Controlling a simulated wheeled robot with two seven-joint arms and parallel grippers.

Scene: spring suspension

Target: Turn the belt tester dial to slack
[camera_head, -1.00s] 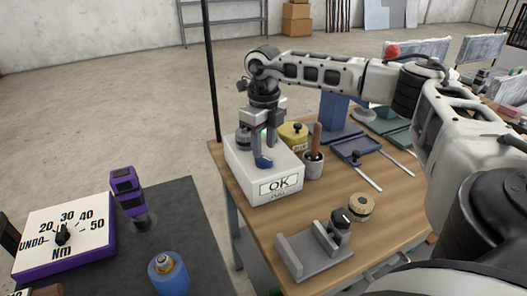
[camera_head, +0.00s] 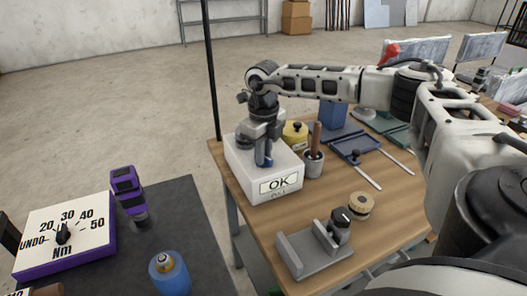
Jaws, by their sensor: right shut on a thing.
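The belt tester is a white box (camera_head: 240,170) at the left end of the wooden table, with a window reading "OK" (camera_head: 279,183) on its front. More lettering below the window is too small to read. My right gripper (camera_head: 264,157) points down onto the box's top. It is shut on the dial, a small blue part that its fingers mostly hide, so I cannot read the dial's setting. My left gripper is not in view.
A yellow-lidded pot (camera_head: 295,134) and a grey cup with a wooden handle (camera_head: 313,163) stand close beside the box. A grey fixture (camera_head: 310,251) is in front. A torque dial box (camera_head: 66,235) and blue bottle (camera_head: 169,275) are on the dark table at left.

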